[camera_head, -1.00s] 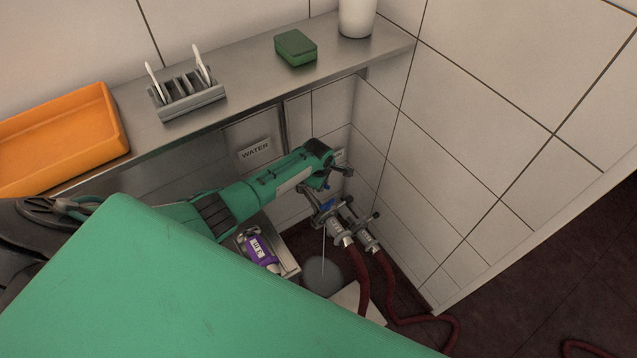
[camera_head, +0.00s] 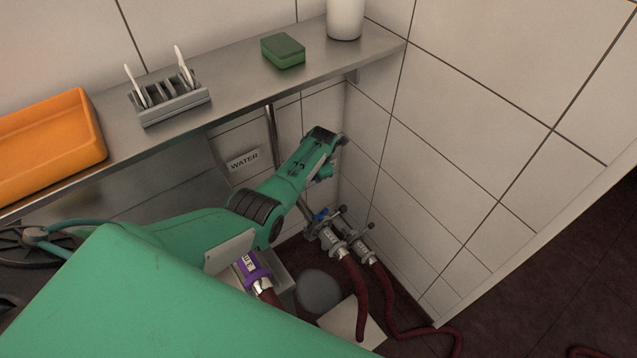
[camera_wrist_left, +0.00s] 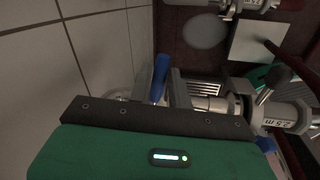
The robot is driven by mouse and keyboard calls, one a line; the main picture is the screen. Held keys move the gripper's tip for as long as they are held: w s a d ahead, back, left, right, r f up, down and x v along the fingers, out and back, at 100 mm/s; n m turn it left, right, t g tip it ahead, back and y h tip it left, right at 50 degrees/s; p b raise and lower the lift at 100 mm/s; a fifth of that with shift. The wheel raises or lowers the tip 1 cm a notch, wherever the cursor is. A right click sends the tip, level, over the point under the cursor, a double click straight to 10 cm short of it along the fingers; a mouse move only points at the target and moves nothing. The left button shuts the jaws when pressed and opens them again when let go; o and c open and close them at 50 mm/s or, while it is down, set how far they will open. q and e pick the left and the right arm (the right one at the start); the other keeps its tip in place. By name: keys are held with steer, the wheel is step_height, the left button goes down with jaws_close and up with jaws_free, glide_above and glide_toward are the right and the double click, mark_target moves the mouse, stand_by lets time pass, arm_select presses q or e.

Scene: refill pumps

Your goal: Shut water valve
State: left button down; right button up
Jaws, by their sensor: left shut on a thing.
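The water valve's blue lever (camera_wrist_left: 160,76) stands between the two fingers of my left gripper (camera_wrist_left: 164,90) in the left wrist view. The gripper is shut on it. In the head view a small blue part (camera_head: 321,214) shows above the steel coupling of a dark red hose, just below my green left wrist. My arm hides most of the fingers there. A white WATER label (camera_head: 243,160) is on the tiled wall left of my wrist. My right gripper is not in view.
A metal shelf (camera_head: 232,88) above my arm carries an orange tray (camera_head: 50,140), a grey rack (camera_head: 168,101), a green sponge (camera_head: 283,50) and a white container (camera_head: 345,18). A purple-labelled coupling (camera_head: 252,268) sits below my arm. Tiled wall closes the right side.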

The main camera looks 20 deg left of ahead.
arm_select(q)
steer(key=shift+w+a+f+n+b, duration=0.1)
steer(key=shift+w+a+n+b, duration=0.35)
steer(key=shift+a+n+b, duration=0.5)
steer(key=shift+d, duration=0.2)
steer(key=c, duration=1.3)
jaws_free()
steer(key=shift+n, duration=0.25)
step_height(320, 180, up, 14)
steer(key=s+d, duration=0.1)
steer(key=d, duration=0.1)
steer(key=shift+s+d+f+p, duration=0.15)
steer(key=shift+p, duration=0.25)
